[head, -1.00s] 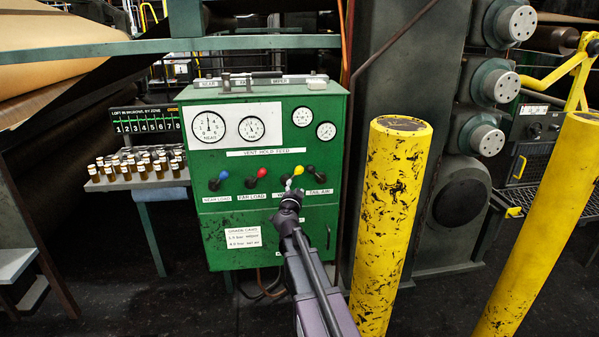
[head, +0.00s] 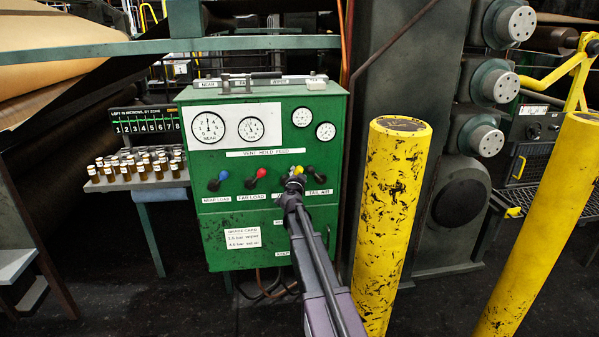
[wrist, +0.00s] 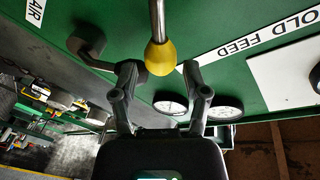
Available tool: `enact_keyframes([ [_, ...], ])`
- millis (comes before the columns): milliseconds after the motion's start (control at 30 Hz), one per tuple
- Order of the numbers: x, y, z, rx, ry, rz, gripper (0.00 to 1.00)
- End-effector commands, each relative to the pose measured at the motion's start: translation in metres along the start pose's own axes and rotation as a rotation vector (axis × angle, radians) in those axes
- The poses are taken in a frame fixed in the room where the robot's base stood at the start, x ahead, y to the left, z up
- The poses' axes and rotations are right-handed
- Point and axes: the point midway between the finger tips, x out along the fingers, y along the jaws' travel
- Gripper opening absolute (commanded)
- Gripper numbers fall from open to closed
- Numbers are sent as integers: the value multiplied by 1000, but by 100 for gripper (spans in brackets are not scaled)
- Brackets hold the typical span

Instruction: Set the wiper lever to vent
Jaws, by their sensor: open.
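The wiper lever has a yellow knob (head: 298,169) and stands third from left in the lever row on the green cabinet (head: 222,163). In the wrist view its yellow knob (wrist: 160,58) and metal rod show between and just beyond my fingertips. My gripper (head: 295,181) is open in front of the lever and hides its lower part and label. In the wrist view the two fingers of my gripper (wrist: 160,73) stand either side of the knob, with gaps visible. The strip reading VENT HOLD FEED (head: 265,152) runs above the levers.
The black tail air lever (head: 315,174) is close on the right. The red far load lever (head: 256,177) and blue near load lever (head: 219,180) are on the left. A yellow post (head: 391,220) stands right of my arm. Gauges (head: 251,129) sit above.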

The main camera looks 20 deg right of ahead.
Motion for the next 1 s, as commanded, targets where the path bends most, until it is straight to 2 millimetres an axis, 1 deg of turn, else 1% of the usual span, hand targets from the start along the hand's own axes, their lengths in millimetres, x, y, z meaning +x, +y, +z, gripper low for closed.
enact_keyframes([
  [33, 10, -1, 0, 0, 0, 0, 59],
  [233, 26, -1, 0, 0, 0, 0, 59],
  [400, 30, 0, 0, 0, 0, 0, 59],
  [667, 30, 0, 0, 0, 0, 0, 59],
  [700, 30, 0, 0, 0, 0, 0, 53],
  [733, 30, 0, 0, 0, 0, 0, 44],
  [767, 30, -1, 0, 0, 0, 0, 35],
  [800, 30, -1, 0, 0, 0, 0, 24],
  [867, 30, -1, 0, 0, 0, 0, 6],
  [900, 30, -1, 0, 0, 0, 0, 0],
  [1000, 30, -1, 0, 0, 0, 0, 0],
])
